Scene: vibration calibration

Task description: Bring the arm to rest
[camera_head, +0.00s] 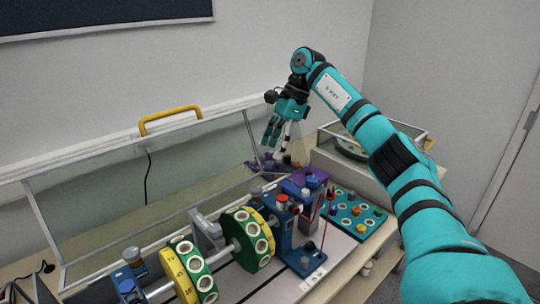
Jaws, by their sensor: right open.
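My right arm (381,141) is teal with black bands and reaches in from the right, bent at its far end. My right gripper (276,138) hangs from it with its fingers pointing down, open, with nothing visible between them. It is above the back right part of the bench rig, near a purple part (264,163). Whether it touches anything there I cannot tell. My left gripper is not in view.
A shaft rig with yellow-green discs (246,240) and blue bearing stands (290,240) fills the bench. A teal board (352,214) with pegs lies to its right. A clear raised cover with a yellow handle (170,116) stands behind, by the wall.

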